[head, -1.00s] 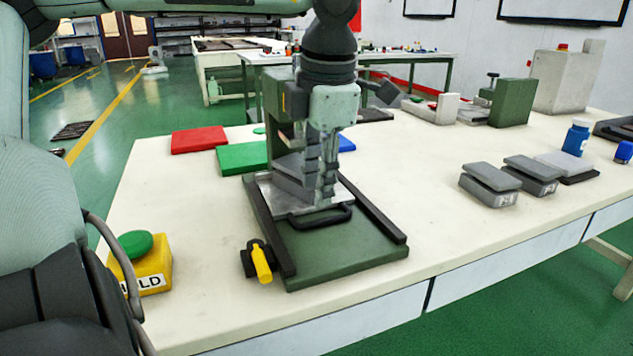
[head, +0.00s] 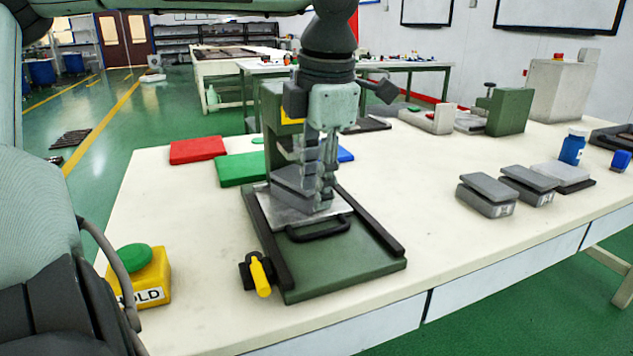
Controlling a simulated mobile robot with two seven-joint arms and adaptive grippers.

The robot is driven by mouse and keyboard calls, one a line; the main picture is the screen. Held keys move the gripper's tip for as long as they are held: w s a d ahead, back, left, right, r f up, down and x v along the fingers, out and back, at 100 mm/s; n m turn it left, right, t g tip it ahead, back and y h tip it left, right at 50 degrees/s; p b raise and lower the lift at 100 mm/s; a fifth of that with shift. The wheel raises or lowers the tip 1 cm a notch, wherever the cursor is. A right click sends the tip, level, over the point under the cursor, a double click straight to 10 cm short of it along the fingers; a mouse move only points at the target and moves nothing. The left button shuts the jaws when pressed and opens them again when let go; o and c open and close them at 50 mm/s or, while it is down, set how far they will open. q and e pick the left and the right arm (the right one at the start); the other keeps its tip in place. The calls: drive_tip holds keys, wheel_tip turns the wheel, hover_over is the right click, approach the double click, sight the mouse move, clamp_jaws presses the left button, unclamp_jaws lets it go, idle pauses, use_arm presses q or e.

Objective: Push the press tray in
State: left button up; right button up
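The press tray (head: 283,217) is a light metal plate with a black handle (head: 318,229) at its front edge. It sits toward the back of the green press base (head: 335,263), between two dark rails. A grey block (head: 292,188) stands on the tray. My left gripper (head: 325,198) points down over the tray, just behind the handle; its fingers look close together and partly overlap the grey block. I cannot tell whether they touch the block or tray. The green press body behind is partly hidden by the gripper. My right gripper is not in view.
A yellow lever (head: 260,277) sits at the base's front left. A yellow box with a green button (head: 137,257) stands at the left. Red (head: 198,150) and green (head: 242,168) plates lie behind. Grey moulds (head: 488,195) lie right. The table between base and moulds is clear.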

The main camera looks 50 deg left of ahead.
use_arm(q)
wheel_tip(320, 180, up, 12)
drive_tip(key=d, duration=0.2)
drive_tip(key=shift+s+f, duration=0.15)
drive_tip(key=shift+s, duration=0.25)
